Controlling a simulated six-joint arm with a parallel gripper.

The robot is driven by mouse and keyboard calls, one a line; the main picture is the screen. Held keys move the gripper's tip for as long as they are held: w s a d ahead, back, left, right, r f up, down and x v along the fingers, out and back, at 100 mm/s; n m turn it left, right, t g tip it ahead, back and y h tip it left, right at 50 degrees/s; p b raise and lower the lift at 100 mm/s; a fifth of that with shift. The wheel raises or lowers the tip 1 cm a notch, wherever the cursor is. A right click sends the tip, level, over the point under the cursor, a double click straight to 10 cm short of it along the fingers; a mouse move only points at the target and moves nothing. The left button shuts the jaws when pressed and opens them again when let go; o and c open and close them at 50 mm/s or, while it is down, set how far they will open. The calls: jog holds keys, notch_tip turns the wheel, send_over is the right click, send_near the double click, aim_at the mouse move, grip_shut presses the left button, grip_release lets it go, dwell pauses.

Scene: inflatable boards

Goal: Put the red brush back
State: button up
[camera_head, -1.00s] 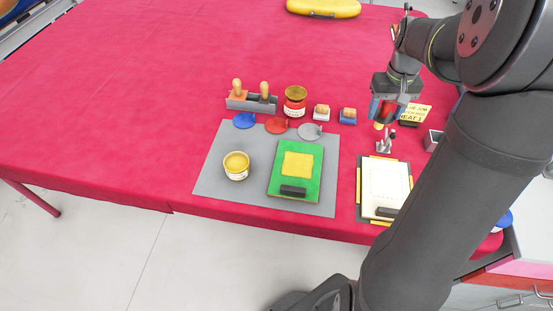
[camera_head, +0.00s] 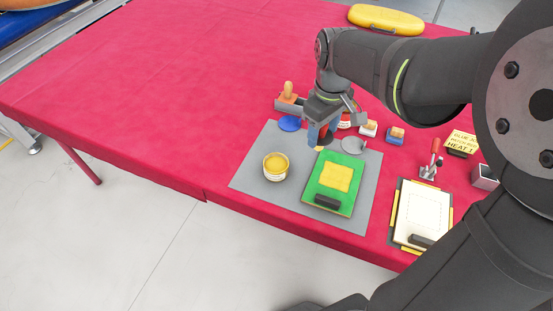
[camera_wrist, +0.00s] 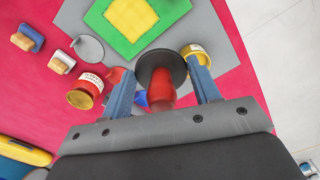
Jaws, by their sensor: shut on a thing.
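My gripper (camera_wrist: 162,95) is shut on the red brush (camera_wrist: 160,90), with a blue finger on each side of its red handle. A dark round disc shows at the brush's far end in the wrist view. In the head view my gripper (camera_head: 320,133) hangs over the back edge of the grey mat, above the green board, with a yellowish tip below it. The grey brush rack (camera_head: 282,106) stands just behind and left of my gripper, with a wooden-handled brush (camera_head: 288,91) upright in its left part. My arm hides the rack's right part.
The grey mat (camera_head: 255,178) bears a yellow glue pot (camera_head: 276,167) and a green board (camera_head: 318,193). Blue (camera_head: 289,123) and grey (camera_head: 354,145) lids, a red pot (camera_wrist: 88,88) and small blocks (camera_head: 395,135) lie near. A red-handled clamp (camera_head: 432,165) stands right. The table's left is clear.

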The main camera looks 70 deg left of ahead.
jog(key=shift+s+a+f, duration=1.05)
jog(key=shift+s+f, duration=0.45)
jog(key=shift+f, duration=0.25)
jog(key=shift+s+a+f, duration=1.1)
jog(key=shift+s+f, duration=0.35)
jog(key=shift+f, duration=0.35)
jog(key=shift+s+a+f, duration=1.05)
jog(key=shift+s+f, duration=0.45)
jog(key=shift+f, duration=0.25)
jog(key=shift+f, duration=0.15)
jog(key=o, duration=1)
jog(key=shift+o, duration=0.2)
notch_tip(320, 180, up, 12)
jog(key=shift+r, duration=0.2)
